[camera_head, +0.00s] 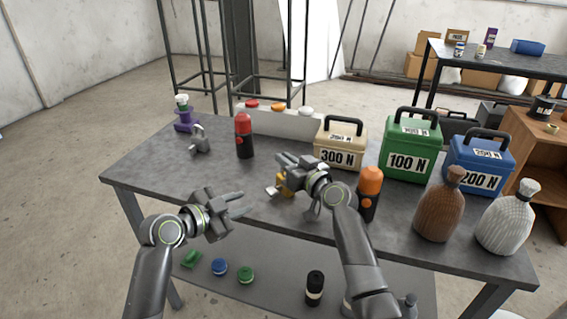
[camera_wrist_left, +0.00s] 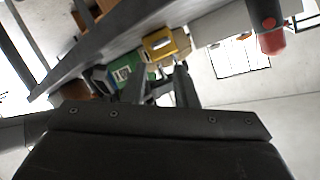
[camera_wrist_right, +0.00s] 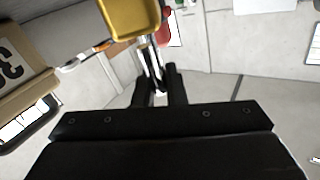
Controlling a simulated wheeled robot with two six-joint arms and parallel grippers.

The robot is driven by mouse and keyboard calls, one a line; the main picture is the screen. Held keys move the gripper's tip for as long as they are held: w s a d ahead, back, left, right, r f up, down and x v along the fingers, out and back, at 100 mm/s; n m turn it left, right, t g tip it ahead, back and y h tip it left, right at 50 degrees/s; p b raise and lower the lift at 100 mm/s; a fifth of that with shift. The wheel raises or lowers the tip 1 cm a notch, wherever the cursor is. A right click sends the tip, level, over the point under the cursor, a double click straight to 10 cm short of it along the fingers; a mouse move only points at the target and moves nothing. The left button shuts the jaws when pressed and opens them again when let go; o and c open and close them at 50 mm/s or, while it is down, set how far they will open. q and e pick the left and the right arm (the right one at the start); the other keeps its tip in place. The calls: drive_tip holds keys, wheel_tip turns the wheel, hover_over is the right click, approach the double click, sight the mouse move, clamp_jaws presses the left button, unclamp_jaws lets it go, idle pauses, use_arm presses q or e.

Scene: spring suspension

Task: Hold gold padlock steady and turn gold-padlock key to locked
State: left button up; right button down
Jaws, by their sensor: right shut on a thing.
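The gold padlock (camera_head: 284,187) is near the front middle of the table, partly hidden by my right gripper (camera_head: 284,165). In the right wrist view its gold body (camera_wrist_right: 130,18) is at the top, and my right fingers are shut on its silvery shackle (camera_wrist_right: 150,62). I cannot tell whether it touches the table. A small pale piece beside the body in the head view may be the key, but it is too small to be sure. My left gripper (camera_head: 238,203) is open and empty, left of the padlock. The padlock's body (camera_wrist_left: 160,42) is ahead of its fingers in the left wrist view.
A red-capped bottle (camera_head: 244,135) stands behind, an orange-capped bottle (camera_head: 369,190) to the right. Beige (camera_head: 340,150), green (camera_head: 408,150) and blue (camera_head: 478,165) weight boxes line the back right. A grey padlock (camera_head: 199,142) is at back left. The table's front left is clear.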

use_arm(q)
drive_tip(key=shift+w+a+r, duration=0.15)
drive_tip(key=shift+r, duration=0.1)
drive_tip(key=shift+c, duration=1.1)
drive_tip(key=r+n, duration=0.1)
drive_tip(key=w+a+r+n+g+h, duration=0.1)
drive_tip(key=r, duration=0.1)
drive_tip(key=a+r+n+h, duration=0.1)
drive_tip(key=shift+w+a+r+n+g, duration=0.15)
drive_tip(key=shift+w+r+n+g, duration=0.1)
drive_tip(key=shift+r+n+g, duration=0.1)
clamp_jaws()
hover_over(274, 190)
drive_tip(key=a, duration=0.3)
drive_tip(key=shift+s+f, duration=0.25)
drive_tip(key=shift+f, duration=0.25)
drive_tip(key=shift+s+f, duration=0.2)
drive_tip(key=shift+f, duration=0.3)
wheel_tip(274, 190, down, 3)
drive_tip(key=shift+a+r, duration=0.1)
drive_tip(key=shift+r, duration=0.05)
drive_tip(key=shift+f, duration=0.7)
